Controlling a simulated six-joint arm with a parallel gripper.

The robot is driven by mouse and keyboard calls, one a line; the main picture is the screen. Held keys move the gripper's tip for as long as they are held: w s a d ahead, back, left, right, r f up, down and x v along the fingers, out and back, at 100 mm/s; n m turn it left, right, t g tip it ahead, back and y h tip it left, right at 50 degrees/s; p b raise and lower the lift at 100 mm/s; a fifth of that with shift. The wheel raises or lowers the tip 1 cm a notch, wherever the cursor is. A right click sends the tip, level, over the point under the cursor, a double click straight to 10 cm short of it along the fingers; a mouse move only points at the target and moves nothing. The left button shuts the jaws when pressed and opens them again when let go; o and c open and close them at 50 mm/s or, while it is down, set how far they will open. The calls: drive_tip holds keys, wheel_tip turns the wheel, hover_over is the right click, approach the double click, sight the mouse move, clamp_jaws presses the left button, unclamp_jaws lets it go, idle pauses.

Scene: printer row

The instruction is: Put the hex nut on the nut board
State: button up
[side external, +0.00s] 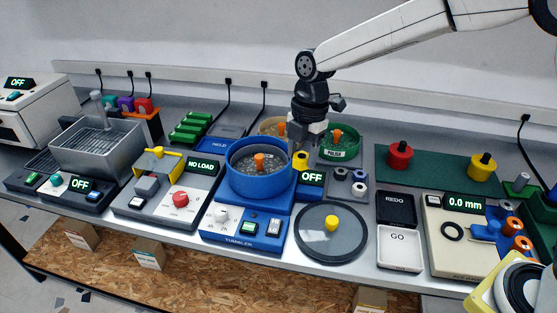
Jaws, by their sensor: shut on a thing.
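My gripper (302,142) is above the right rim of the blue tumbler bowl (240,181), pointing down. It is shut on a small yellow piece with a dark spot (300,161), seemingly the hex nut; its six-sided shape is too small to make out. The piece shows just below the jaws, and I cannot tell whether it touches the bowl's rim. Several small dark and pale ring-like pieces (358,189) stand to the right of the OFF display. I cannot tell for sure which surface is the nut board.
A round grey plate with a yellow knob (332,223) lies in front. Black REDO (395,209) and white GO (399,261) trays are to its right. A green bowl (340,150) and a tan bowl stand behind. A green mat (438,174) carries red and yellow knobbed weights.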

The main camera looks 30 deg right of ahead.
drive_tip(key=shift+d, duration=0.1)
drive_tip(key=shift+s+d+f+m, duration=0.25)
drive_tip(key=shift+d+m, duration=0.15)
drive_tip(key=shift+d, duration=0.2)
drive_tip(key=s+d+f+m+t, duration=0.1)
drive_tip(key=s+d+f+m, duration=0.2)
drive_tip(key=d+m, duration=0.3)
drive_tip(key=s+d+f+m, duration=0.3)
drive_tip(key=s+d+m, duration=0.3)
drive_tip(key=d, duration=0.3)
drive_tip(key=shift+s+d+f+t+h, duration=0.15)
drive_tip(key=shift+s+f+t+h, duration=0.15)
drive_tip(key=shift+t, duration=0.1)
drive_tip(key=shift+w, duration=0.1)
hover_over(340, 191)
drive_tip(key=shift+f, duration=4.6)
